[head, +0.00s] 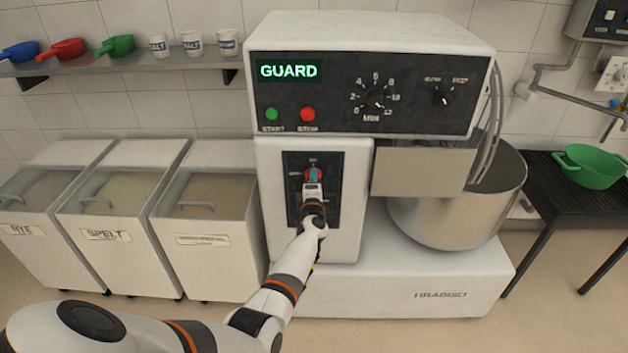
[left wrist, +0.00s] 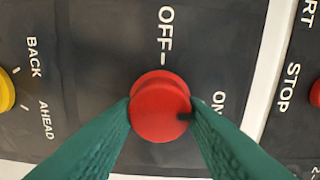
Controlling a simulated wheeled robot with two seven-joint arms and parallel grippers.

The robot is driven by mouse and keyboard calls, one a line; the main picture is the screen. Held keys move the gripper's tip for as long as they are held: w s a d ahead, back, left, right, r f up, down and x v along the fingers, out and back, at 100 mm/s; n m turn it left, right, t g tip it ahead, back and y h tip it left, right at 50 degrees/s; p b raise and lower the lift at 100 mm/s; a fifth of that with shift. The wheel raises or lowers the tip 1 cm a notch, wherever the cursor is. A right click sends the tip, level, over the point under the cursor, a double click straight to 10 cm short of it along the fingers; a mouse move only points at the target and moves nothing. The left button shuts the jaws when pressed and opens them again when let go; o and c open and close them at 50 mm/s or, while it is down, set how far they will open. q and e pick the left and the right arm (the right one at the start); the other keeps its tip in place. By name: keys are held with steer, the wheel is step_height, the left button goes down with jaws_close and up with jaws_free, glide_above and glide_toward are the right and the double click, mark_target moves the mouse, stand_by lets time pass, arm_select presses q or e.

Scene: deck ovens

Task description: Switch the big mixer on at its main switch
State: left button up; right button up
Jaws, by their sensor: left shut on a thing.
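The big mixer (head: 370,60) stands in the middle of the head view. Its main switch is a red round knob (head: 312,173) on a dark panel on the column, with ON above it and OFF to its left. In the left wrist view the red knob (left wrist: 158,108) sits between the green fingertips of my left gripper (left wrist: 160,115), which are shut on its sides. The black mark on the knob points right, towards the partly covered ON label. In the head view my left gripper (head: 313,181) covers part of the knob. My right gripper is not in view.
The mixer's display (head: 289,71) reads GUARD, above a green START button (head: 271,114) and red STOP button (head: 307,115). A yellow BACK/AHEAD knob (left wrist: 5,91) is near my left gripper. The steel bowl (head: 450,215) is right; flour bins (head: 110,235) stand left.

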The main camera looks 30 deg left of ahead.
arm_select(q)
steer(key=shift+m, duration=0.4)
steer(key=o, duration=1)
steer(key=p+v, duration=0.2)
steer(key=v, duration=1)
